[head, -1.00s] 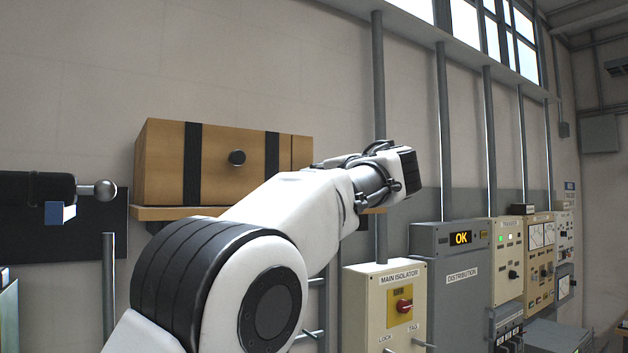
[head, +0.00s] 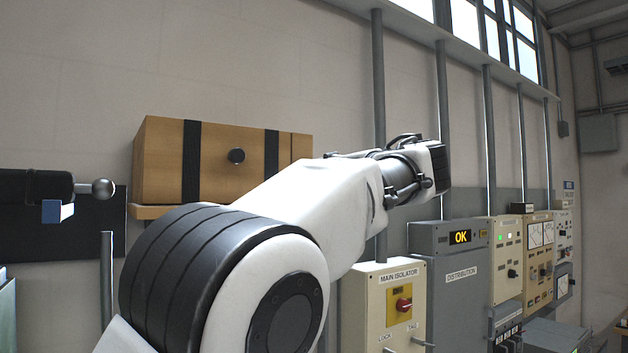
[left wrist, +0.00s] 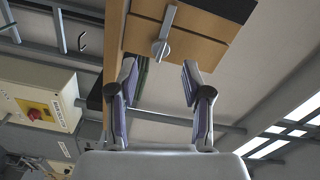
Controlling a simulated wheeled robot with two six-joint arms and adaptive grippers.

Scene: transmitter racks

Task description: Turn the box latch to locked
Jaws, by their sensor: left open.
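A wooden box (head: 222,175) with dark straps stands on a wall shelf at the left of the head view, with a dark round knob on its front. The left wrist view shows wood (left wrist: 190,46) at the top and a grey latch with a lever (left wrist: 160,48) on it. The lever lies nearly upright in that picture. My left gripper (left wrist: 161,70) is open and empty, and the latch shows beyond and between its fingertips, apart from them. In the head view my left arm covers the box's lower right; its fingers cannot be made out. My right gripper is not in view.
A main isolator box (head: 379,310) with a red switch and a grey distribution cabinet (head: 455,285) stand to the right below my arm. Vertical pipes (head: 443,110) run up the wall behind it. A dark bar with a ball end (head: 101,188) is at the left.

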